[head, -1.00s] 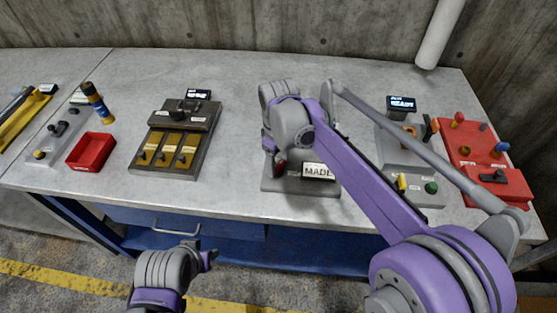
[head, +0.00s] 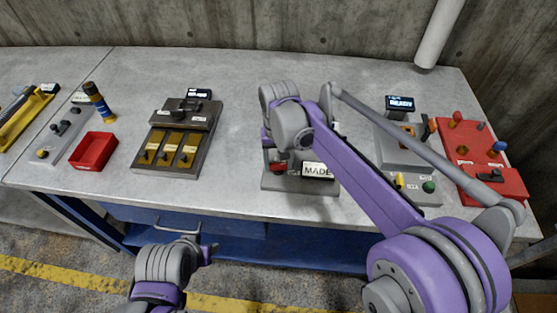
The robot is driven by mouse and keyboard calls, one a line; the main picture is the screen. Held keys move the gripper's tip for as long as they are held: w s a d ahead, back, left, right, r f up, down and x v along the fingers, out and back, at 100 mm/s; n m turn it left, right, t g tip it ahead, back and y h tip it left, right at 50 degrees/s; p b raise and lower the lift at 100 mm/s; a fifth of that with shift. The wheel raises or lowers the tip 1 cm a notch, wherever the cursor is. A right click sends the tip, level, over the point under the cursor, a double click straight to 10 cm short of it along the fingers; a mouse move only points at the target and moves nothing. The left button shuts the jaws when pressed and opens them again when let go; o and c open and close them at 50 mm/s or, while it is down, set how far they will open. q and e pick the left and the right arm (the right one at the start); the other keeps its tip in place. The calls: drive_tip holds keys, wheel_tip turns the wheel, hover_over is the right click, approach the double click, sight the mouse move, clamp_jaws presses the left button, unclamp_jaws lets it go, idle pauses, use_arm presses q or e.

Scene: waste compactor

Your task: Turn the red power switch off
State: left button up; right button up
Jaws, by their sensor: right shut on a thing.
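The red switch handle (head: 279,168) shows at the left of a grey base (head: 290,186) with a sign plate reading "MADE" (head: 317,171), in the middle of the table. My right gripper (head: 276,157) is over this base, at the red handle, and is shut on it. My wrist and purple forearm cover the fingertips and most of the switch. My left gripper (head: 209,252) hangs in front of the table, apart from everything on it. Its fingers are too small and edge-on to tell open from shut.
A dark panel with yellow plates (head: 150,152) and a red tray (head: 93,150) lie to the left. A grey panel (head: 401,158) and a red panel (head: 461,137) with knobs lie to the right, partly behind my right arm. The table is clear between the dark panel and the switch base.

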sight(279, 164)
drive_tip(key=shift+m, duration=0.8)
drive_tip(key=o, duration=1.4)
drive_tip(key=shift+c, duration=0.2)
wheel_tip(279, 164, up, 11)
drive_tip(key=shift+p, duration=0.45)
